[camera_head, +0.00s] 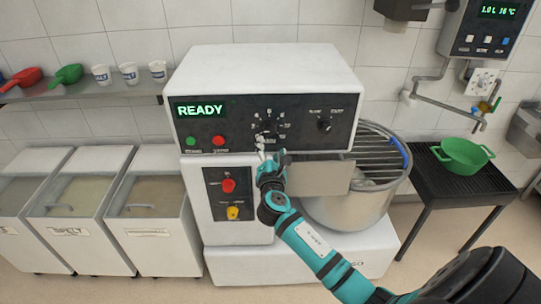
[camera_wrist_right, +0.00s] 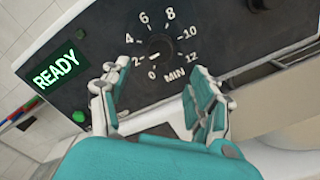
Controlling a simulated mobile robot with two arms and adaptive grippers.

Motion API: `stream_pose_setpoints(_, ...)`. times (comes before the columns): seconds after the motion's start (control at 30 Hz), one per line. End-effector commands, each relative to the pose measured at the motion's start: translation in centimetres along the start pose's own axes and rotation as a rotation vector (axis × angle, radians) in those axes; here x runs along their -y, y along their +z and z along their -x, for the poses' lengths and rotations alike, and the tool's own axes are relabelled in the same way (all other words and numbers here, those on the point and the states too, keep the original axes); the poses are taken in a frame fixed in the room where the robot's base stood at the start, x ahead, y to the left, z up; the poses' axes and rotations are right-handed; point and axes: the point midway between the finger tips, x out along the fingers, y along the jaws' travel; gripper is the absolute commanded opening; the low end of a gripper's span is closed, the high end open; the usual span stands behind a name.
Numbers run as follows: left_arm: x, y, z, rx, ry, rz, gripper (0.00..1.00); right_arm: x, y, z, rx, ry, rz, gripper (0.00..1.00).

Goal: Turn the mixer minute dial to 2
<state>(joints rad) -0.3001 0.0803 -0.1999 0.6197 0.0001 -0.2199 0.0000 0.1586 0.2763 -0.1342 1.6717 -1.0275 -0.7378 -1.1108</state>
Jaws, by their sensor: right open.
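The mixer (camera_head: 262,62) is a white machine with a dark control panel. Its minute dial (camera_head: 267,128) is on the panel, and it also shows in the right wrist view (camera_wrist_right: 159,48), ringed by the numbers 0 to 12 above the word MIN. A pale pointer mark on the dial points to the lower left, near the 2. My right gripper (camera_head: 268,149) is open just in front of and below the dial. In the right wrist view, its two fingers (camera_wrist_right: 152,82) are spread apart, with the dial beyond the gap between them. My left gripper is not in view.
The display (camera_head: 200,110) reads READY. Green (camera_head: 191,141) and red (camera_head: 218,140) buttons sit below it. Another knob (camera_head: 324,125) is right of the dial. The mixer bowl (camera_head: 345,211) with its guard stands below right. Flour bins (camera_head: 150,233) stand at left.

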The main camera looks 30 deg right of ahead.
Motion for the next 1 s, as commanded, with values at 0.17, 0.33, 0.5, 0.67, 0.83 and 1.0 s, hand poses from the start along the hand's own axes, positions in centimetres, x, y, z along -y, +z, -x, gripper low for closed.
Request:
stream_pose_setpoints(0.17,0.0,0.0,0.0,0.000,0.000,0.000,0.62,0.0,-0.1,2.3,-0.001,0.000,0.000,0.62)
stream_pose_setpoints(0.33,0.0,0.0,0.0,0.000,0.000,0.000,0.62,0.0,0.0,2.9,0.000,0.000,0.000,0.62)
stream_pose_setpoints(0.5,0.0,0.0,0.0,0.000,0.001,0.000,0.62,0.0,0.0,2.9,0.000,0.000,0.000,0.62)
stream_pose_setpoints(0.67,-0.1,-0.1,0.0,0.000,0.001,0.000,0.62,0.0,0.0,2.8,0.000,0.001,0.000,0.62)
stream_pose_setpoints(0.83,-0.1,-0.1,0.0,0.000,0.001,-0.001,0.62,0.2,-0.2,2.8,-0.004,-0.002,-0.003,0.62)
stream_pose_setpoints(1.0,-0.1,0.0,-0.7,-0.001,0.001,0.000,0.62,4.0,-4.5,3.2,-0.094,-0.061,-0.061,0.62)
